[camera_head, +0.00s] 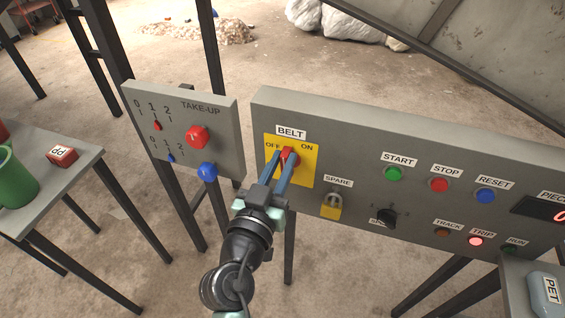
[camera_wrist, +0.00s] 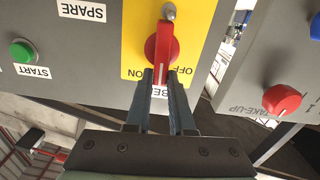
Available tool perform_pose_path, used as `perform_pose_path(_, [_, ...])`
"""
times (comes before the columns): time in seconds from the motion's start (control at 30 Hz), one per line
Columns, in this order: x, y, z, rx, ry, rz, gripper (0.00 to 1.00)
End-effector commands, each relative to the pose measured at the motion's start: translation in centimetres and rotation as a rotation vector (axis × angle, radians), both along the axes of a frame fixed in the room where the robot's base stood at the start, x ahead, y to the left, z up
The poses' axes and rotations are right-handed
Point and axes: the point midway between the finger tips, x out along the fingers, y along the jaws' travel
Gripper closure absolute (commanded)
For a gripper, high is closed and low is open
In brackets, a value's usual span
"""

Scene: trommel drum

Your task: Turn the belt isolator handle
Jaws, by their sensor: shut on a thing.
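The red belt isolator handle (camera_head: 289,153) sits on a yellow plate (camera_head: 308,178) under the BELT label, with OFF printed to its left and ON to its right. My gripper (camera_head: 284,163) reaches up to it from below, its two blue-grey fingers on either side of the handle. In the wrist view, which is upside down, the handle (camera_wrist: 163,48) runs from its hub towards the BELT label, pointing between OFF and ON. My gripper (camera_wrist: 162,78) is shut on the handle's end there. The fingers hide part of the lettering.
A yellow padlock (camera_head: 331,206) hangs under SPARE, close right of my gripper. START, STOP and RESET buttons and a red-lit TRIP lamp (camera_head: 476,241) are further right. The TAKE-UP panel (camera_head: 180,101) with red and blue knobs stands left. A table (camera_head: 75,187) is far left.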

Motion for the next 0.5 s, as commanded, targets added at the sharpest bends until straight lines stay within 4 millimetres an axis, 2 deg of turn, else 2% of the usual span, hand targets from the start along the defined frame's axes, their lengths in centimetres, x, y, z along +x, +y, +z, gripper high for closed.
perform_pose_path(0.5, [0.35, 1.09, -0.45, -0.417, 0.137, 0.0, 1.0])
